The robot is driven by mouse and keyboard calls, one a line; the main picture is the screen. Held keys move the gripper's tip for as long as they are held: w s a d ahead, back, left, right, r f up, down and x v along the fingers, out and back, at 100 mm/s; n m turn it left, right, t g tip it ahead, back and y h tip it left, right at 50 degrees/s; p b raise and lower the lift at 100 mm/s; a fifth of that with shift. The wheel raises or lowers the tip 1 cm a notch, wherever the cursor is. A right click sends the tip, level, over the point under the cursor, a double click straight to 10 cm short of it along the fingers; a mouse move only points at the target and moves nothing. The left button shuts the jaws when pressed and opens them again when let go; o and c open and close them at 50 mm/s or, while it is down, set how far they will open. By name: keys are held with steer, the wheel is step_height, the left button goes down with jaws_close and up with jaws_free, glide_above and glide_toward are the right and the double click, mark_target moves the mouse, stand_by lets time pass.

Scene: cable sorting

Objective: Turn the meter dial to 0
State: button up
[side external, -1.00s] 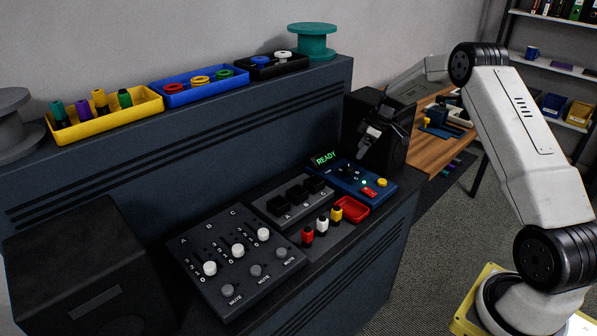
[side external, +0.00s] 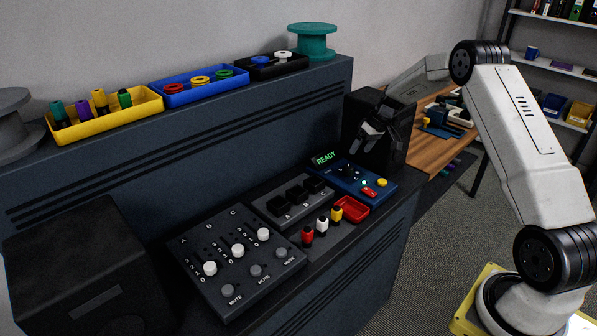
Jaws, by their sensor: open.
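The blue meter (side external: 379,190) sits at the right end of the console's lower shelf. Its screen (side external: 325,158) reads READY in green. A small dark dial (side external: 348,170) is on its top face, with small marks around it. The dial's pointer is too small to read. A red button (side external: 369,191) and a yellow knob (side external: 382,183) are also on the meter. My gripper (side external: 370,146) is open and empty, above and behind the meter, in front of a black box. It looks apart from the dial.
A panel with three white sliders (side external: 237,251) lies left of the meter. A socket block (side external: 290,198), red, white and yellow plugs (side external: 321,225) and a red tray (side external: 351,209) lie between. A black speaker-like box (side external: 392,124) stands close behind my gripper. Trays line the upper ledge.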

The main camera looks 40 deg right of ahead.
mark_target(349, 167)
steer(key=m, duration=2.7)
steer(key=shift+s+a+r+m+h, duration=0.2)
steer(key=shift+a+m+h, duration=0.1)
steer(key=shift+m+h, duration=0.1)
steer(key=shift+x, duration=3.9)
steer(key=shift+w, duration=0.15)
jaws_close()
